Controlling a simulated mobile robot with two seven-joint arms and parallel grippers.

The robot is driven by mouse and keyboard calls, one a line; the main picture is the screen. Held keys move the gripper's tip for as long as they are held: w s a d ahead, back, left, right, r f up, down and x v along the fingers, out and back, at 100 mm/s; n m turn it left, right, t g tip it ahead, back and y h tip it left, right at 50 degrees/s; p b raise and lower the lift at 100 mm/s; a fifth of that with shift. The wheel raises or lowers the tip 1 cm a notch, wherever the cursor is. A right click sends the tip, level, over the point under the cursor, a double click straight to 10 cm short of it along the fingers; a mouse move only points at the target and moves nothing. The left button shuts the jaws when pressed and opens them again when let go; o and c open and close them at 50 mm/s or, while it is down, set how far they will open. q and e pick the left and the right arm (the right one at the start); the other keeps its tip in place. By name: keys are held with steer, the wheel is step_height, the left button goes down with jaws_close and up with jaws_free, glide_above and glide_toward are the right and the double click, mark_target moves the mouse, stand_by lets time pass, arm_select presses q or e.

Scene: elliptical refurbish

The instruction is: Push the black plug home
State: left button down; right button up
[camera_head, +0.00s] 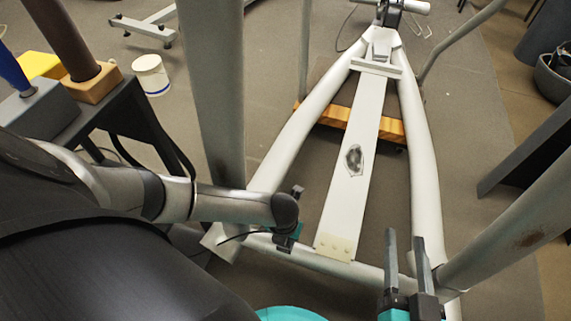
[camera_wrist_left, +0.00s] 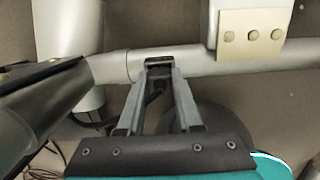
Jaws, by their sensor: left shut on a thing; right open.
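My left gripper (camera_head: 289,236) is low over the left part of the grey frame's front crossbar (camera_head: 345,268). In the left wrist view its fingers (camera_wrist_left: 161,68) are shut on a small dark piece, which looks like the black plug (camera_wrist_left: 160,62), right at the crossbar tube. The fingers hide much of it, and I cannot tell how deep it sits. My right gripper (camera_head: 405,248) is open and empty near the crossbar's right end.
A cream plate with bolts (camera_head: 336,247) joins the white rail (camera_head: 350,190) to the crossbar, right of my left gripper. A thick grey upright (camera_head: 215,90) stands behind my left arm. A white bucket (camera_head: 151,75) stands on the floor at upper left.

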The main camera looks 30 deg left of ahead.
arm_select(q)
steer(key=shift+f, duration=0.15)
steer(key=c, duration=0.5)
jaws_free()
